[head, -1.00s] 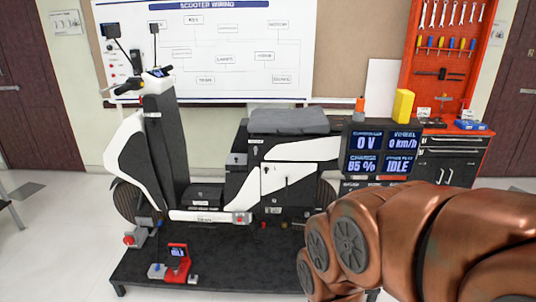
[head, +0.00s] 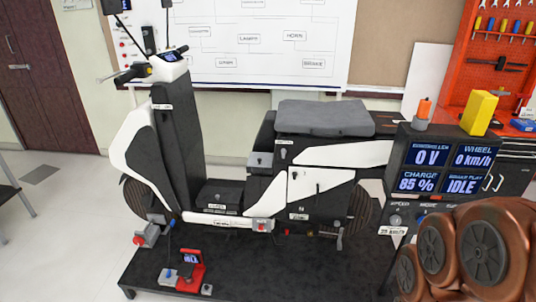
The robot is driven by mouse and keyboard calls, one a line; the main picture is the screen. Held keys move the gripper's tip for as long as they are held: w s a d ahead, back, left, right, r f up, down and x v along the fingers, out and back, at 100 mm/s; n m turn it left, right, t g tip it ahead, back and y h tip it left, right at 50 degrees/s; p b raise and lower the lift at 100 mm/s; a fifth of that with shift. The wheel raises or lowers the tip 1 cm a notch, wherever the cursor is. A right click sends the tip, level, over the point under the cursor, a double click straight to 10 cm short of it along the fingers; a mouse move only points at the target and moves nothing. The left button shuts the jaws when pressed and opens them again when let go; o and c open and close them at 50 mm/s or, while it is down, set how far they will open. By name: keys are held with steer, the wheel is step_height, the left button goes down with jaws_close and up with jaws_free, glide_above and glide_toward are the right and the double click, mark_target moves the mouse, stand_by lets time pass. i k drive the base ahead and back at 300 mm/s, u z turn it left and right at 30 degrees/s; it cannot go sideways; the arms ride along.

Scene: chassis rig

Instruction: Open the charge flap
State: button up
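A white and black scooter (head: 195,165) stands side-on on a black platform, with its handlebar at the left and grey seat (head: 325,118) at the right. A white side panel (head: 306,198) below the seat has a small dark keyhole-like mark and appears closed. A small dark box with a lock-like fitting (head: 260,160) sits at the front of the seat base. I cannot tell which part is the charge flap, as the labels are too small to read. My gripper is out of view; only my copper-coloured arm shows at the lower right.
A display (head: 438,168) reads charge 85% and IDLE, right of the scooter. A red device (head: 190,272) stands on the black platform (head: 250,270) at front left. The floor at left is mostly clear.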

mark_target(256, 159)
steer(key=u, duration=0.5)
steer(key=i, duration=0.85)
steer(key=u, duration=0.8)
